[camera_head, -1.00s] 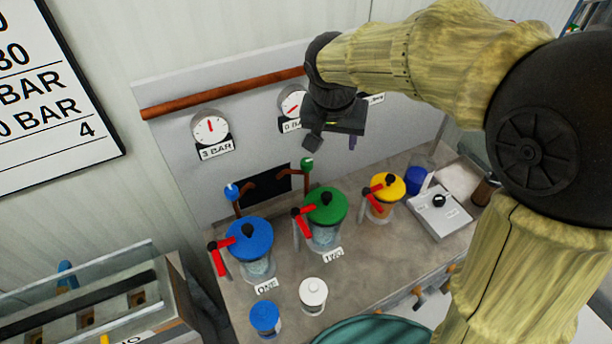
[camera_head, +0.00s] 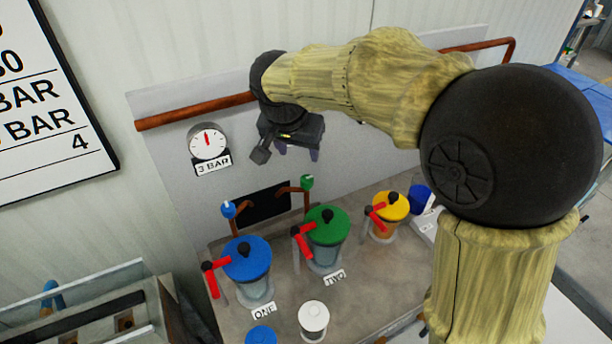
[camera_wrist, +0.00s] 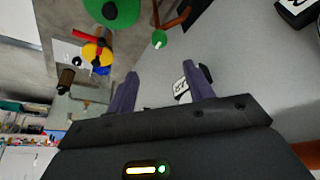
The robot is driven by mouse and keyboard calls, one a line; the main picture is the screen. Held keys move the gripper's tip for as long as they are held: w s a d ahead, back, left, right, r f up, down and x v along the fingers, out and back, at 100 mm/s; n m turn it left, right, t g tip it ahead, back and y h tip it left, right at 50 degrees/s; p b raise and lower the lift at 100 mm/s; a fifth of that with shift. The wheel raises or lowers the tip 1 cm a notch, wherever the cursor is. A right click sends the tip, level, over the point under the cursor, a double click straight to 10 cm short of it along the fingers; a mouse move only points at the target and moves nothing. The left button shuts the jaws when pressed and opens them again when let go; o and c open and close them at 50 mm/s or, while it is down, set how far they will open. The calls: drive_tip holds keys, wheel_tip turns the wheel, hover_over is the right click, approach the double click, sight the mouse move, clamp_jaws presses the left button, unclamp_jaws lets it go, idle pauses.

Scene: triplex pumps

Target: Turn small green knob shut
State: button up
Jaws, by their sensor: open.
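The small green knob (camera_head: 307,182) tops a copper pipe at the back of the bench, near the wall panel.
The green-lidded pump (camera_head: 326,226) with a red handle stands in front of the knob. A blue-lidded pump (camera_head: 247,260) stands left and a yellow-lidded one (camera_head: 390,207) right. A small blue knob (camera_head: 228,209) is left of the green one. A gauge (camera_head: 208,140) hangs on the wall.

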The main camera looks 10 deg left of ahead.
sight(307, 179)
drive_tip(key=x, duration=1.3)
drive_tip(key=shift+w+f+p, duration=0.15)
drive_tip(key=shift+f+p, duration=0.2)
drive_tip(key=shift+c, duration=0.4)
drive_tip(key=c, duration=0.9)
